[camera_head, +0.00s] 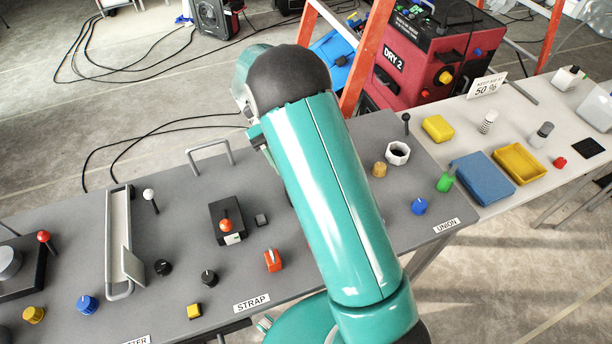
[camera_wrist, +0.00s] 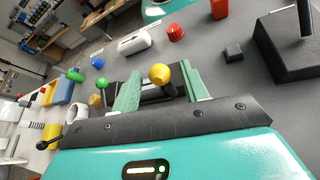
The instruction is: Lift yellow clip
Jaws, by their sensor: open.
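In the wrist view, a yellow ball-shaped knob (camera_wrist: 160,73) sits on a dark part on the grey table. I take it for the yellow clip, but its lower part is partly hidden by my gripper. My gripper (camera_wrist: 161,80) is open, its two pale green fingers on either side of the dark part, with the yellow knob between them. I cannot tell whether either finger touches it. In the head view, my teal arm hides this spot and my gripper.
In the wrist view, a white rounded piece (camera_wrist: 138,41), a red knob (camera_wrist: 176,32) and a small dark cube (camera_wrist: 233,52) stand beyond. In the head view, a lever block with an orange-red ball (camera_head: 226,225), a white hex ring (camera_head: 397,153) and a blue knob (camera_head: 419,207) flank my arm.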

